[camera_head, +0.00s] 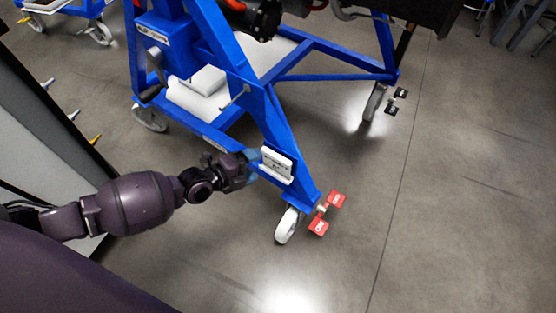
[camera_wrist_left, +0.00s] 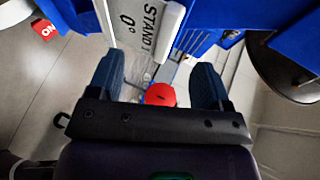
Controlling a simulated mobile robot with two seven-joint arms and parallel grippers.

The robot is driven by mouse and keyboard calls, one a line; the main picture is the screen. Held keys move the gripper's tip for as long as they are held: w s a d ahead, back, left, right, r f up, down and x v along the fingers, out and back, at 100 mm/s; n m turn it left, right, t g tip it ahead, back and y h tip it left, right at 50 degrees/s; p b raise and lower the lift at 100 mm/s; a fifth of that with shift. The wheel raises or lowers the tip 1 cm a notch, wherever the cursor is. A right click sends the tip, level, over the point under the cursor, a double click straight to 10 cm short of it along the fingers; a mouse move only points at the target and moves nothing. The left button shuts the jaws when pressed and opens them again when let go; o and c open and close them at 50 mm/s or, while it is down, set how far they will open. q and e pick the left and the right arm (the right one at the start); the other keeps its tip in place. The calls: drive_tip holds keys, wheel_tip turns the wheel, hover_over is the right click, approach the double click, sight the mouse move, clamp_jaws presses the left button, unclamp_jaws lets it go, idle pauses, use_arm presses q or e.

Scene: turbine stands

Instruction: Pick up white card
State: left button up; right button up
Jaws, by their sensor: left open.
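The white card (camera_head: 277,160) with dark printed lettering is on the lower blue leg of the turbine stand (camera_head: 285,135). In the left wrist view the card (camera_wrist_left: 150,28) reads "STAND" and "0°"; its upper part is cut off by the frame. My left gripper (camera_head: 253,160) is just left of the card in the head view. In the left wrist view, its two dark blue fingers (camera_wrist_left: 156,82) are spread, with the card ahead of the gap between them. I cannot tell whether a finger touches it. My right gripper is not in view.
A round red part (camera_wrist_left: 160,94) shows between the fingers. A grey panel (camera_head: 40,130) stands at left.

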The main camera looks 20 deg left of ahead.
sight(274, 159)
use_arm(q)
drive_tip(key=x, duration=0.3)
drive_tip(key=b+x, duration=0.1)
drive_tip(key=x, duration=0.2)
drive_tip(key=shift+s+d+b, duration=0.2)
drive_tip(key=shift+d+b, duration=0.1)
drive_tip(key=shift+d, duration=0.05)
drive_tip(key=shift+c, duration=0.5)
drive_tip(key=shift+r, duration=0.1)
drive_tip(key=c, duration=0.9)
